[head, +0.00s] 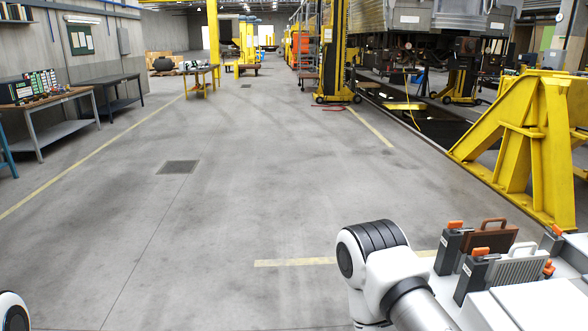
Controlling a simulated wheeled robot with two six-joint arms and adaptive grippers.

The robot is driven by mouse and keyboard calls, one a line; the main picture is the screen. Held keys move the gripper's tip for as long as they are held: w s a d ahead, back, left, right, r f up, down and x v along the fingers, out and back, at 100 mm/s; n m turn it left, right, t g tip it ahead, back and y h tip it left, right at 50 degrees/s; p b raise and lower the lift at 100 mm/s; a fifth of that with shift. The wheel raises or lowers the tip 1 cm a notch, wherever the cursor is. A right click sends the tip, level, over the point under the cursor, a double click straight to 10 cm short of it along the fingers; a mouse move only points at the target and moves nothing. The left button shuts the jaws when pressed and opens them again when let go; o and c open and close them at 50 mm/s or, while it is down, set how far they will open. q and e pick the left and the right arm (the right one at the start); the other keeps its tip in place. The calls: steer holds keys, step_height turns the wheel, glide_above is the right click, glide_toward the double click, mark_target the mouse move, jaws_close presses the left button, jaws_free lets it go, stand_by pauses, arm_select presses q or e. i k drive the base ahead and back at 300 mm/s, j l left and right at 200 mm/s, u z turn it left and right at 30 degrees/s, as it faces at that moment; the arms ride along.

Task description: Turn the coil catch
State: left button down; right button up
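I cannot single out a coil catch for certain. At the bottom right, a brown block with a handle (490,237) and a grey ribbed block with a handle (516,268) stand upright on a white surface (540,306). Dark upright holders with orange tops, such as the front one (472,278) and the back one (449,250), stand at their ends. My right arm passes just left of them, and its gripper is out of view. Only a bit of my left arm shows at the bottom left corner; its gripper is out of view.
A yellow steel stand (530,140) rises at the right, behind the blocks. Yellow lifting columns (331,55) and a raised railcar (430,18) are farther back, beside a dark floor pit (435,122). Workbenches (50,103) line the left wall. The middle floor (230,220) is clear.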

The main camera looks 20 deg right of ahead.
mark_target(556, 232)
steer(key=i+l+z, duration=0.15)
steer(key=i+z, duration=0.15)
steer(key=i, duration=0.9)
steer(key=i+j+z, duration=0.1)
steer(key=i+z, duration=0.15)
steer(key=i, duration=0.9)
steer(key=i+l+z, duration=0.1)
steer(key=i+z, duration=0.35)
steer(key=i+j+z, duration=0.1)
steer(key=i+z, duration=0.35)
steer(key=i+j+z, duration=0.25)
steer(key=i+z, duration=0.2)
